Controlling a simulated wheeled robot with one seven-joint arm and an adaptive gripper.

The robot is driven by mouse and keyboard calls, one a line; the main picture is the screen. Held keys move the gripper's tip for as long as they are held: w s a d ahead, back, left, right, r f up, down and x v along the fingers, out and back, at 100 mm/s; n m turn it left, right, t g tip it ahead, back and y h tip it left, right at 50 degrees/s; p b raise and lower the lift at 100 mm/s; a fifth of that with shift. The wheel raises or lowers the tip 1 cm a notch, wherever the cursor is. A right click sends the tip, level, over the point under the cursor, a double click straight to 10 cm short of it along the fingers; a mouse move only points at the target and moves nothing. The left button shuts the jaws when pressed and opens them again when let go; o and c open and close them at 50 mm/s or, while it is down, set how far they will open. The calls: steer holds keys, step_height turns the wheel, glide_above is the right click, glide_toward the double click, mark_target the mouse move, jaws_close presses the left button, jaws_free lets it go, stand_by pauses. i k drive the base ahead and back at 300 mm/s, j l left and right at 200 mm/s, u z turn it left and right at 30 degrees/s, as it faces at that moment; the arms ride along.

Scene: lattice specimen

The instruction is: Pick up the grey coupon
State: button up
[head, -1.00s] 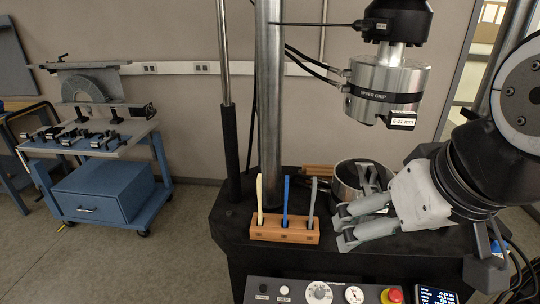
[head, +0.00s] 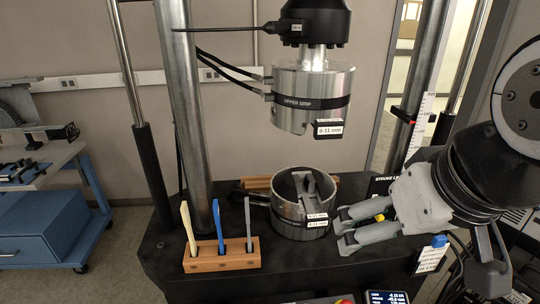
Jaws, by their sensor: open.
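The grey coupon (head: 247,218) stands upright in the right slot of a small wooden rack (head: 205,264). A blue coupon (head: 218,222) stands in the middle slot and a cream coupon (head: 187,222) in the left slot, leaning slightly. The lower end of each coupon is hidden in the rack. My gripper (head: 342,228) is open and empty, its fingers pointing left. It is to the right of the rack and apart from the grey coupon, with the lower grip between them in the picture.
The round metal lower grip (head: 288,215) stands on the black machine table (head: 165,262). The upper grip (head: 312,92) hangs above it. Thick columns (head: 187,110) rise behind the rack. A blue cart (head: 60,225) stands at the far left.

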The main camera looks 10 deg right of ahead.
mark_target(246, 198)
steer(key=k+j+z, duration=0.5)
steer(key=z, duration=0.2)
steer(key=k+z, duration=0.3)
steer(key=k+j, duration=0.05)
